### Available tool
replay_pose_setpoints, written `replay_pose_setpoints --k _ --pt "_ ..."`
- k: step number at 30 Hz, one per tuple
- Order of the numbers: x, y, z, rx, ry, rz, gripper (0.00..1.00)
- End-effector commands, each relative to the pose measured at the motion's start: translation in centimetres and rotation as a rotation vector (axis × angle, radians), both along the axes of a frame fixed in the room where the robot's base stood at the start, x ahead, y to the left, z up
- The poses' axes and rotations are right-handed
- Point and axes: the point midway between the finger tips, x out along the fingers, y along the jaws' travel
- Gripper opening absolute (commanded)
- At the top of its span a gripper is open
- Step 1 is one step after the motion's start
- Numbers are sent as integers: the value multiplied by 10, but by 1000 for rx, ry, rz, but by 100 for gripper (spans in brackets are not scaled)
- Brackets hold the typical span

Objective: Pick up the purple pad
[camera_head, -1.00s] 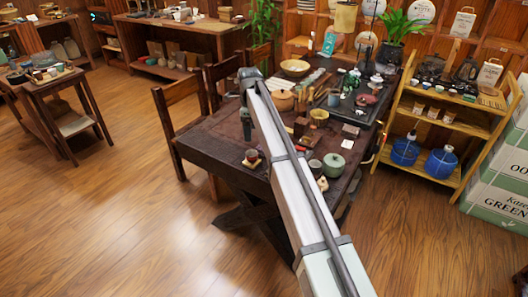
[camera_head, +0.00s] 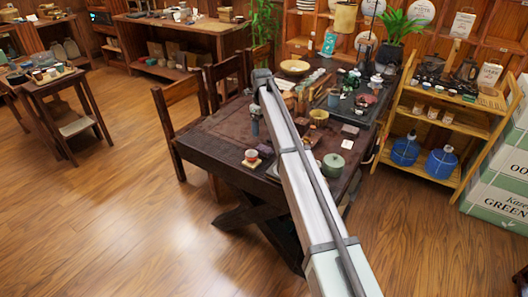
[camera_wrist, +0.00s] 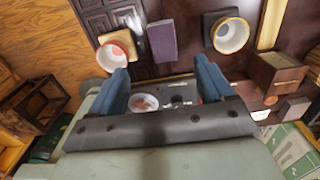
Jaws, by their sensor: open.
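The purple pad (camera_wrist: 163,40) is a flat rectangle lying on the table, at the upper middle of the wrist view. It lies between a white cup with a red rim (camera_wrist: 116,52) on the left and a yellow-rimmed cup (camera_wrist: 230,36) on the right. In the head view the pad (camera_head: 265,150) shows small, close to the red-rimmed cup. My gripper (camera_wrist: 163,86) is open, with nothing held between its blue fingers. The pad appears just beyond the fingertips, apart from them. In the head view my gripper (camera_head: 254,126) hangs over the table, partly hidden by my arm.
A brown wooden box (camera_wrist: 277,73) stands right of the yellow-rimmed cup in the wrist view. A lidded green pot (camera_head: 333,164) stands near the table's front edge. A bowl (camera_head: 294,67) and tea ware crowd the back. The left part of the table (camera_head: 216,132) is mostly clear.

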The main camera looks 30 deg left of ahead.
Motion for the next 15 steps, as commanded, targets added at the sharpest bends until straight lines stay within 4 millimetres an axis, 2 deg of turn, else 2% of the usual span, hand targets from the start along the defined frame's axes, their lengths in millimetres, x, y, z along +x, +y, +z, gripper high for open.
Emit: replay_pose_setpoints --k 6,9,15 --pt "0 -1 -39 -1 1 1 81" --pt "0 -1 -51 0 1 2 81" --pt "1 -1 -60 0 0 2 81"
